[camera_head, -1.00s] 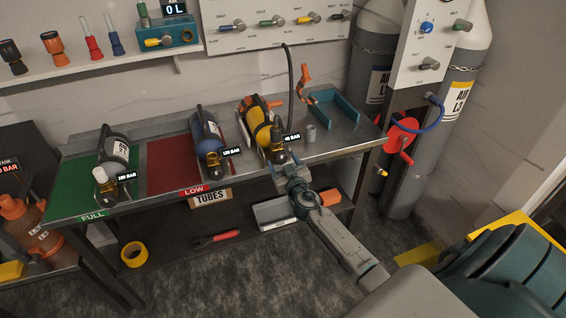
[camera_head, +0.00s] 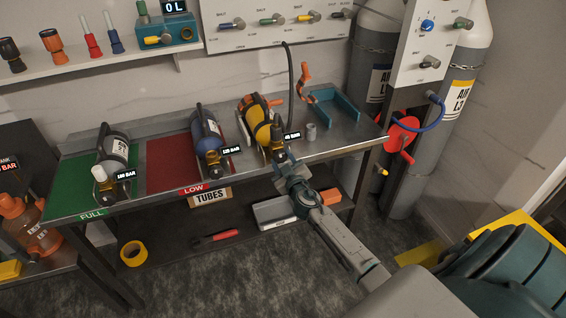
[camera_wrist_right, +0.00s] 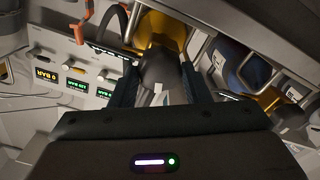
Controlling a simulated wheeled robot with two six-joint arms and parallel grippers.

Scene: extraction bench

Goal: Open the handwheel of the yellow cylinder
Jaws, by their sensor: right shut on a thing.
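The yellow cylinder (camera_head: 256,122) lies on the steel bench with its valve end toward the front edge, beside a small "BAR" label. My right gripper (camera_head: 280,160) is at that valve end, reaching up from the front. In the right wrist view, a dark rounded handwheel (camera_wrist_right: 160,72) sits between the two fingers at the end of the yellow cylinder (camera_wrist_right: 158,32). The right gripper (camera_wrist_right: 160,88) is shut on this handwheel. The fingers partly hide the valve in the head view. My left gripper is not in view.
A blue cylinder (camera_head: 206,132) lies left of the yellow one, and a grey cylinder (camera_head: 114,150) lies farther left on the green mat (camera_head: 75,185). A lower shelf holds a grey tray (camera_head: 272,212).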

